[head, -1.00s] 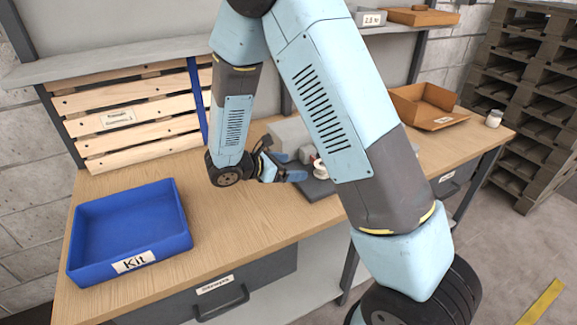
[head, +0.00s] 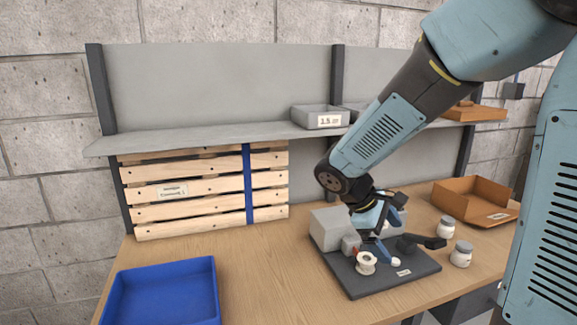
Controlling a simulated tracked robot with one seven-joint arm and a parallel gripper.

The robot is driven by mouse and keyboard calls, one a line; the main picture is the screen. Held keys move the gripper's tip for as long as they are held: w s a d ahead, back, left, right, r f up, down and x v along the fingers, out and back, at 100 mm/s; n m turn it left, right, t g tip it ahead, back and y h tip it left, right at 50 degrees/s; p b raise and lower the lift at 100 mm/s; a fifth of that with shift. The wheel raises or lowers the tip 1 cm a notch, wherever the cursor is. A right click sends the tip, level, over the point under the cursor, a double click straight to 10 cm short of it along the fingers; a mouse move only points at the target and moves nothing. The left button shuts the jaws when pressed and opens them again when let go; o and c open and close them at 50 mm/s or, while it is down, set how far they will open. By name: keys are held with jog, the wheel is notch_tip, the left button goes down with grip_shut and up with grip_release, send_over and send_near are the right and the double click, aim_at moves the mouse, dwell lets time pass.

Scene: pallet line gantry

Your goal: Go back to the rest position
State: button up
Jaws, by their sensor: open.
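My gripper (head: 388,238) is over the dark grey base plate (head: 358,286) on the right half of the workbench. A white spool-like part (head: 366,263) stands on the plate just left of and below the fingers. A light grey block (head: 327,232) stands at the plate's back left. My arm reaches in from the upper right and hides part of the bench behind the gripper.
A blue bin (head: 165,296) stands at the front left of the wooden bench (head: 262,275). Two lidded jars (head: 461,254) and an orange-brown tray (head: 475,198) are at the right. A shelf (head: 220,136) with a grey bin (head: 320,116) runs above a slatted wooden panel (head: 205,190). The bench's middle is clear.

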jog(key=s+d+r+m+t+y, duration=0.1)
jog(key=s+r+m+t+y, duration=0.4)
jog(key=s+r+m, duration=0.5)
jog(key=s+r+y, duration=0.1)
jog(key=s+y, duration=0.1)
jog(key=s, duration=0.1)
jog(key=shift+s+r+m, duration=0.2)
jog(key=shift+r+m, duration=0.1)
jog(key=shift+r, duration=0.05)
dwell(1.4)
